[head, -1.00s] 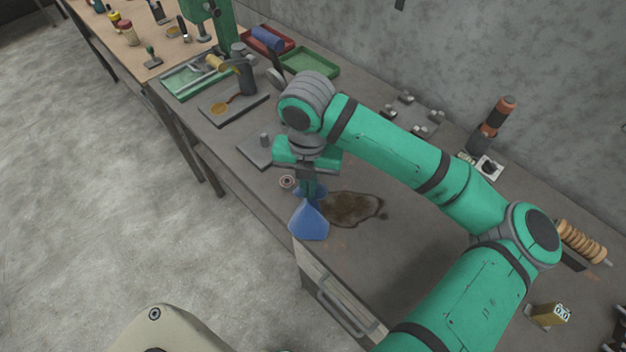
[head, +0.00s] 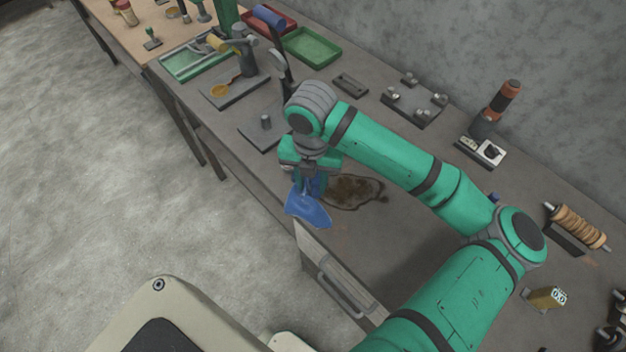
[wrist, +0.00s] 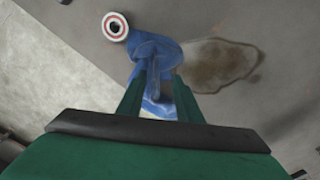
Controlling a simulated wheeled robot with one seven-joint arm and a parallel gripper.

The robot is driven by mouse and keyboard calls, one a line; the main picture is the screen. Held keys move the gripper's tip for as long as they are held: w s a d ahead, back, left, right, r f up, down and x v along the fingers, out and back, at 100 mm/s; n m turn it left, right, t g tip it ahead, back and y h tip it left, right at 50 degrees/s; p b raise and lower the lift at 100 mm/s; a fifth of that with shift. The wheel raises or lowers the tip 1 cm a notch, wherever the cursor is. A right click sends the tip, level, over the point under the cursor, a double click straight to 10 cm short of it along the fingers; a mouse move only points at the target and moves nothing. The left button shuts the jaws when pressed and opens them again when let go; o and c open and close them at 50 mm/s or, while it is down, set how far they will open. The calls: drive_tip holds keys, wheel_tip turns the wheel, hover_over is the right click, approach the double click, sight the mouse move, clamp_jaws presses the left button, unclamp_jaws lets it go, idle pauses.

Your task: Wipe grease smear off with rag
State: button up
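A blue rag (head: 308,210) lies crumpled at the table's front edge, with part of it reaching over the edge. Its raised fold (wrist: 155,52) shows in the wrist view. A brown grease smear (head: 352,191) lies on the tabletop just right of the rag; it also shows in the wrist view (wrist: 220,64). My gripper (head: 311,184) points down over the rag. In the wrist view my gripper's two fingers (wrist: 160,84) stand apart, on either side of the fold, with a gap visible. Their contact with the cloth is partly hidden.
A white roll with a red ring (wrist: 115,26) sits beside the rag. A dark plate with a peg (head: 265,128) stands to the left. A drawer handle (head: 338,292) juts out below the edge. The tabletop right of the smear is clear beneath my arm.

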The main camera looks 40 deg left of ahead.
drive_tip(key=o, duration=0.5)
drive_tip(key=shift+a, duration=0.1)
drive_tip(key=shift+o, duration=0.5)
drive_tip(key=shift+s+a, duration=0.15)
drive_tip(key=shift+s, duration=0.05)
drive_tip(key=shift+f, duration=0.1)
drive_tip(key=shift+w+f, duration=0.15)
drive_tip(key=shift+f, duration=0.8)
drive_tip(key=shift+c, duration=0.2)
drive_tip(key=c, duration=0.5)
drive_tip(key=shift+d, duration=0.25)
drive_tip(key=c, duration=0.9)
drive_tip(key=shift+a, duration=0.25)
clamp_jaws()
